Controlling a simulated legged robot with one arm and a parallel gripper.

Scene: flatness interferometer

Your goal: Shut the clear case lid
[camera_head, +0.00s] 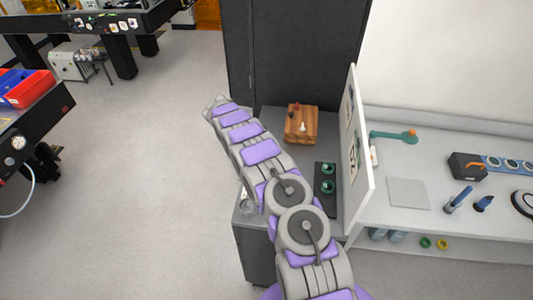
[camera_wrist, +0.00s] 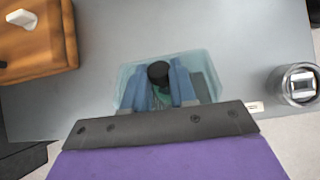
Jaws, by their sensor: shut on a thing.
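The clear case (camera_wrist: 205,66) shows in the wrist view as a pale teal, see-through box on the grey bench top. My gripper (camera_wrist: 165,86) is over it, with its two blue fingers closed on a black knob (camera_wrist: 158,72). The fingers and the dark wrist edge hide the near part of the case. I cannot tell the lid from the base, nor the angle of the lid. In the head view my own arm hides the case and my gripper.
A wooden block (camera_head: 300,124) with small pieces stands at the back of the grey bench; it also shows in the wrist view (camera_wrist: 35,45). A glass vessel (camera_wrist: 297,84) stands right of the case. A white upright panel (camera_head: 357,160) stands right of my arm.

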